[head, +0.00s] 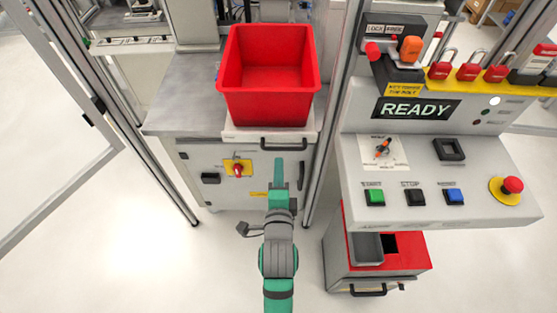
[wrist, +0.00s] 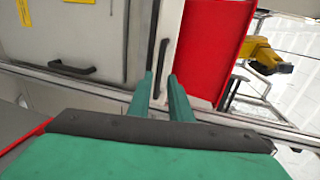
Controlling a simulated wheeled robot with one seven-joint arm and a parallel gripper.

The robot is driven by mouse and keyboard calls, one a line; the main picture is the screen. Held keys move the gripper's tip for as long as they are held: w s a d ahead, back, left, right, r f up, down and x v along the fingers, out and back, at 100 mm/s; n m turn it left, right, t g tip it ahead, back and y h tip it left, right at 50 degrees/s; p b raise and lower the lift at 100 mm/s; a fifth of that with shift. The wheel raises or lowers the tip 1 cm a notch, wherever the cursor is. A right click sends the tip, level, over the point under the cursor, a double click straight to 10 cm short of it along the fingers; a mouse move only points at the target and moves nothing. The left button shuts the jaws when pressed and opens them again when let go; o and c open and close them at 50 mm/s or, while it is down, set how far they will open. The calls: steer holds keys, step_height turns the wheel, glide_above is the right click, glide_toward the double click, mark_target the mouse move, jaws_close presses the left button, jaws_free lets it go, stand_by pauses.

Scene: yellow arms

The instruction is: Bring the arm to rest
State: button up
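My arm (head: 280,258) is green and grey and reaches forward from the bottom middle of the head view. My gripper (head: 279,172) is in front of the grey cabinet below the red bin (head: 268,108), and appears to touch nothing. In the wrist view my gripper (wrist: 160,78) shows two green fingers with a gap between them, open and empty. A dark handle (wrist: 160,68) shows beyond the fingertips.
A control console (head: 440,180) with a READY display, buttons and a red stop knob (head: 512,185) stands at the right. Below it is a red-topped box (head: 408,252). A glass door (head: 45,120) is at the left. White floor (head: 150,265) is clear at the lower left.

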steer(key=shift+s+r, duration=0.1)
steer(key=shift+s, duration=0.6)
steer(key=s+a+f+n, duration=0.1)
steer(key=s+f+n, duration=0.35)
steer(key=s, duration=0.25)
steer(key=s+a+f+n, duration=0.1)
steer(key=s+f+n, duration=0.35)
steer(key=s, duration=0.35)
steer(key=s+a+n+y, duration=0.1)
steer(key=s+n, duration=0.8)
steer(key=s, duration=0.6)
steer(key=shift+s+a+r+n, duration=0.15)
steer(key=shift+s+r+n, duration=0.2)
steer(key=shift+r+n, duration=0.1)
